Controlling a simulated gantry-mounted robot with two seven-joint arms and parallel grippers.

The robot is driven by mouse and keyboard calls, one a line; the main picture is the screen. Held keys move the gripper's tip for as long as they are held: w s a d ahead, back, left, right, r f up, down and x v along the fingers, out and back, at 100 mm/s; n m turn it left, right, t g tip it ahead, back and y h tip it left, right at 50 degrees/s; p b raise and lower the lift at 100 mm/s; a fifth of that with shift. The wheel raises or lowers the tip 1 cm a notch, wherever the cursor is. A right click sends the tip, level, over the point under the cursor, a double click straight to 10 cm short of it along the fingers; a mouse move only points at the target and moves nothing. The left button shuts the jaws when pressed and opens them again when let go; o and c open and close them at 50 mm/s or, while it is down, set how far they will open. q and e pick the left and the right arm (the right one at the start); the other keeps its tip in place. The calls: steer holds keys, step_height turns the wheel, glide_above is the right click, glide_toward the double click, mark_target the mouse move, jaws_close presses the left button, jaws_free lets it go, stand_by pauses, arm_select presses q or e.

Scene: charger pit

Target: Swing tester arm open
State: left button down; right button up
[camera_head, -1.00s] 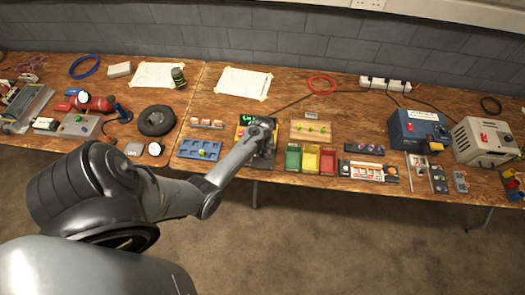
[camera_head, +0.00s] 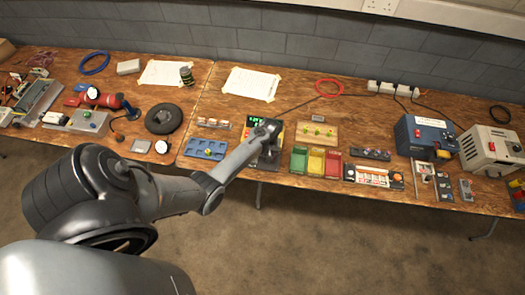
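The tester (camera_head: 251,122) is a small yellow and dark unit with a lit green display, near the middle of the workbench. The tester arm cannot be made out behind my gripper. My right gripper is not in view.
A blue tray (camera_head: 203,151) lies just left of the tester. Green, yellow and red bins (camera_head: 316,163) stand to its right, with a wooden block (camera_head: 318,135) behind them. A blue power box (camera_head: 425,137) and a beige box (camera_head: 491,150) stand farther right.

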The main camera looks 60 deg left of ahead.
arm_select(q)
steer(key=shift+r+m, duration=0.15)
steer(key=shift+m, duration=0.35)
steer(key=shift+a+m+p, duration=0.1)
steer(key=shift+m+p, duration=0.6)
steer(key=shift+m, duration=0.2)
steer(key=m+p, duration=0.1)
steer(key=m, duration=0.3)
steer(key=shift+p, duration=0.3)
steer(key=m, duration=0.5)
steer(key=shift+p, duration=0.35)
steer(key=m, duration=0.3)
steer(key=shift+m, duration=0.3)
steer(key=c, duration=0.7)
jaws_free()
steer(key=shift+c, duration=0.2)
